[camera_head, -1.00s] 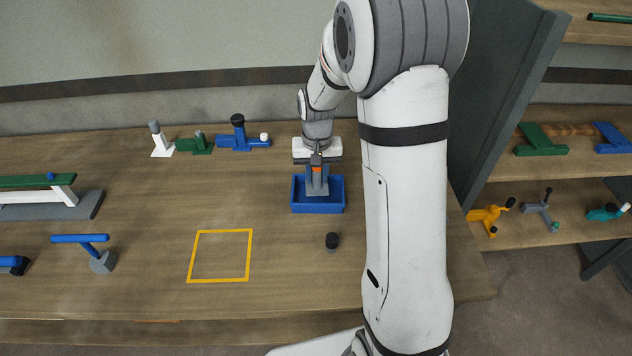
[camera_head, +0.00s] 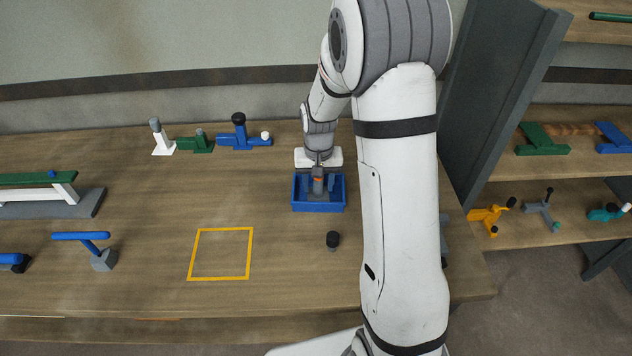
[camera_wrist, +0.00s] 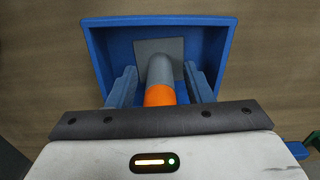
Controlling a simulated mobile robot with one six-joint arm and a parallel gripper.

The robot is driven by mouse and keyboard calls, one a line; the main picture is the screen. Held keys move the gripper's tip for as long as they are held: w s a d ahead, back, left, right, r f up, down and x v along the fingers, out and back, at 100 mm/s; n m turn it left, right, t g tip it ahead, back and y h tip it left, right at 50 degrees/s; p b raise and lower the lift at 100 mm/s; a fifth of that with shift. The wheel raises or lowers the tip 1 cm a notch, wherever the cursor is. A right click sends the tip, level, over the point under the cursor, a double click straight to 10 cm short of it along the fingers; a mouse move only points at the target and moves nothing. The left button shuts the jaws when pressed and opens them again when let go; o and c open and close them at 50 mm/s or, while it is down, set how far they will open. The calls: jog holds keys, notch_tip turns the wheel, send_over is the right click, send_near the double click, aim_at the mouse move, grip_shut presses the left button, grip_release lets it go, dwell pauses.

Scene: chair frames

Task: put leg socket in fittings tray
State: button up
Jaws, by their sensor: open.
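The leg socket (camera_wrist: 160,72) is a grey post with an orange band and a square grey base plate. It is inside the blue fittings tray (camera_wrist: 225,55), base on the tray floor. In the head view the socket (camera_head: 318,186) shows small within the tray (camera_head: 318,208). My gripper (camera_wrist: 160,84) is open, its blue fingers on either side of the post with gaps visible. In the head view my gripper (camera_head: 318,182) points down into the tray.
A yellow outlined square (camera_head: 221,254) lies to the left. White, green and blue fittings (camera_head: 238,138) stand at the back. A dark upright panel (camera_head: 490,110) and shelves are at right.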

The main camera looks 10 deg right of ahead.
notch_tip(320, 180, up, 12)
jog(key=shift+r, duration=0.15)
jog(key=s+r+n+t, duration=0.1)
jog(key=s+r, duration=0.1)
jog(key=s, duration=0.9)
jog(key=s+r+n+t, duration=0.1)
jog(key=s+r, duration=0.2)
jog(key=s, duration=0.8)
jog(key=shift+a+r+t, duration=0.25)
jog(key=shift+a+t, duration=0.05)
jog(key=shift+a, duration=0.05)
